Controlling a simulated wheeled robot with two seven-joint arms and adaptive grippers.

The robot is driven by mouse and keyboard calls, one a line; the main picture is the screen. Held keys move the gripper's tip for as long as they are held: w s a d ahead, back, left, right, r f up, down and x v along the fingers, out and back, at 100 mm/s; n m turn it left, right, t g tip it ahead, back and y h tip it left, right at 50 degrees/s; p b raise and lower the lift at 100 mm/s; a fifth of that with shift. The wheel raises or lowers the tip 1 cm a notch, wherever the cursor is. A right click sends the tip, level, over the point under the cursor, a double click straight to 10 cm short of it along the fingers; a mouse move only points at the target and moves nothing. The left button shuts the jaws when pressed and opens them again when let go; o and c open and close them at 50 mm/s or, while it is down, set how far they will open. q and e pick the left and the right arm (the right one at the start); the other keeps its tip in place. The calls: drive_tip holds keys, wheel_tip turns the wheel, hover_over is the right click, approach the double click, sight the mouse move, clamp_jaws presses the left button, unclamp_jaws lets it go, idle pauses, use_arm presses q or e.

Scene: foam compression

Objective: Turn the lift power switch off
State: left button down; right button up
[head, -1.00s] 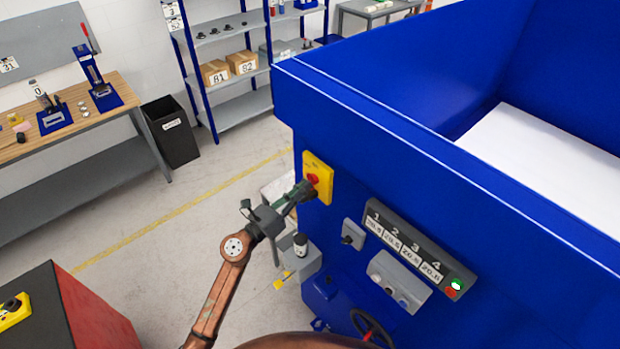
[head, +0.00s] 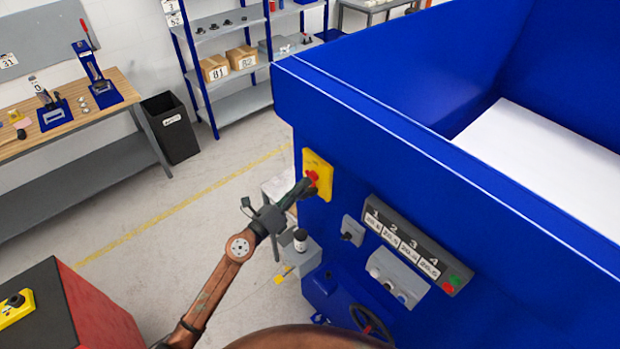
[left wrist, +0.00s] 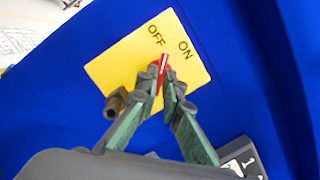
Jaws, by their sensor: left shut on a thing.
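The lift power switch is a yellow plate (head: 322,172) on the blue machine's side, with a red knob (head: 312,178). In the left wrist view the yellow plate (left wrist: 118,68) bears the words OFF and ON. The white mark on the red knob (left wrist: 163,66) points up between the words, nearer OFF. My left gripper (head: 306,185) is at the knob; in the left wrist view its fingertips (left wrist: 162,88) are shut on the knob from both sides and hide its lower part. My right gripper is in neither view.
Below the switch are a grey box with a black knob (head: 352,231), a numbered display panel (head: 400,240), a button box (head: 398,277) and a handwheel (head: 372,324). A red cabinet (head: 95,305) stands lower left; floor lies between.

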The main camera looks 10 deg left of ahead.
use_arm(q)
drive_tip(key=shift+d+n+y, duration=0.1)
drive_tip(key=shift+n+y, duration=0.3)
drive_tip(key=shift+n, duration=1.6)
drive_tip(key=shift+r+n, duration=0.2)
drive_tip(key=shift+n, duration=0.8)
drive_tip(key=n+y, duration=0.1)
drive_tip(key=n, duration=0.3)
drive_tip(key=shift+g, duration=0.4)
drive_tip(key=c, duration=1.3)
unclamp_jaws()
drive_tip(key=shift+s, duration=0.15)
drive_tip(key=shift+w+a+v, duration=0.1)
drive_tip(key=shift+a+v, duration=0.15)
drive_tip(key=shift+v, duration=0.9)
drive_tip(key=shift+w+a+v, duration=0.15)
drive_tip(key=shift+a+v, duration=0.05)
drive_tip(key=shift+v, duration=0.9)
drive_tip(key=shift+w+a+v, duration=0.1)
drive_tip(key=shift+a+v, duration=0.15)
drive_tip(key=shift+v, duration=0.9)
